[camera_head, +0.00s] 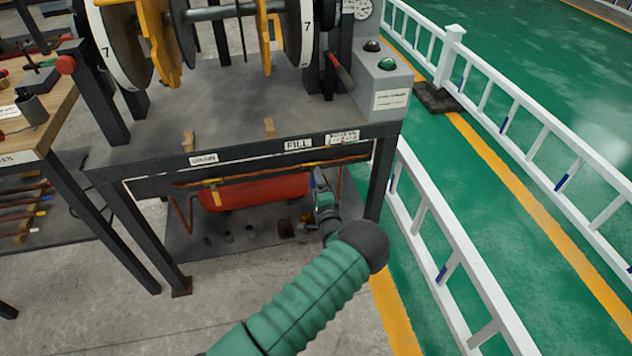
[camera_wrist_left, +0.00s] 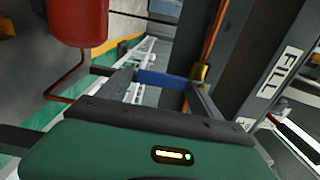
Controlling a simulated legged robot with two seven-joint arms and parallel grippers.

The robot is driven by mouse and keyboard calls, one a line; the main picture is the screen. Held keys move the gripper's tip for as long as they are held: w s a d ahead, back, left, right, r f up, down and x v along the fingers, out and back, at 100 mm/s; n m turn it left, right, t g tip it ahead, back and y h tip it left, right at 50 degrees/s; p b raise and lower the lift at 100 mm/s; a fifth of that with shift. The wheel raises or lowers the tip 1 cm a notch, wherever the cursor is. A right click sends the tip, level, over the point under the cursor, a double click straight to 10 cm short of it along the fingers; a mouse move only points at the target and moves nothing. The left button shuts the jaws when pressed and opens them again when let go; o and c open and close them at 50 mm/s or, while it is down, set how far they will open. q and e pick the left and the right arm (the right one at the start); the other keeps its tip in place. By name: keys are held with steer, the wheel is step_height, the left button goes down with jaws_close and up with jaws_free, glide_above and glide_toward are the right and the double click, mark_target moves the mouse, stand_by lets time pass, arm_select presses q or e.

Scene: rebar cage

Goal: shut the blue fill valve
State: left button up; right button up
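The blue fill valve handle (camera_wrist_left: 162,80) shows in the left wrist view as a flat blue bar, lying crosswise ahead of my left gripper. My left gripper (camera_wrist_left: 165,88) has its two dark fingers spread apart, with the blue handle spanning the space between their tips. I cannot tell whether the fingers touch it. In the head view my left gripper (camera_head: 321,192) reaches under the bench's front edge, below the FILL label (camera_head: 298,144); the gripper mostly hides the valve there. My right gripper is not in view.
A red tank (camera_head: 255,191) lies under the bench (camera_head: 240,95), left of my gripper. A copper pipe (camera_wrist_left: 213,32) and brass fitting (camera_wrist_left: 203,73) are close to the handle. A bench leg (camera_head: 381,180) stands just right of my gripper, with a white railing (camera_head: 445,235) beyond.

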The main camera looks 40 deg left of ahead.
arm_select(q)
steer(key=shift+o, duration=0.3)
steer(key=shift+s, duration=0.1)
steer(key=p+v, duration=0.4)
steer(key=v, duration=1.2)
steer(key=shift+s+d, duration=0.2)
steer(key=shift+d, duration=0.1)
steer(key=shift+f, duration=0.1)
